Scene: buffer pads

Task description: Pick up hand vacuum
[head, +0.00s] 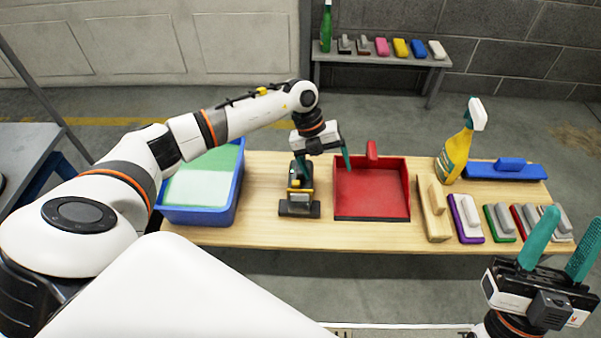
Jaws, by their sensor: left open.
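The hand vacuum (300,208), dark grey with yellow parts, stands on the wooden table between the blue bin and the red dustpan. My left gripper (325,165) is open above its upper end, with teal fingers spread. One finger overlaps the top of the vacuum in the picture; the other hangs to the right, near the dustpan's back edge. I cannot tell whether the finger touches the vacuum. The gripper hides part of the vacuum's top. My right gripper (560,245) is at the lower right with its teal fingers apart and nothing between them.
The blue bin (238,190) is left of the vacuum, and the red dustpan (372,195) is close on its right. A yellow spray bottle (457,150), a blue brush (505,169) and several smaller brushes fill the table's right side. A bench (380,59) with more items stands behind.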

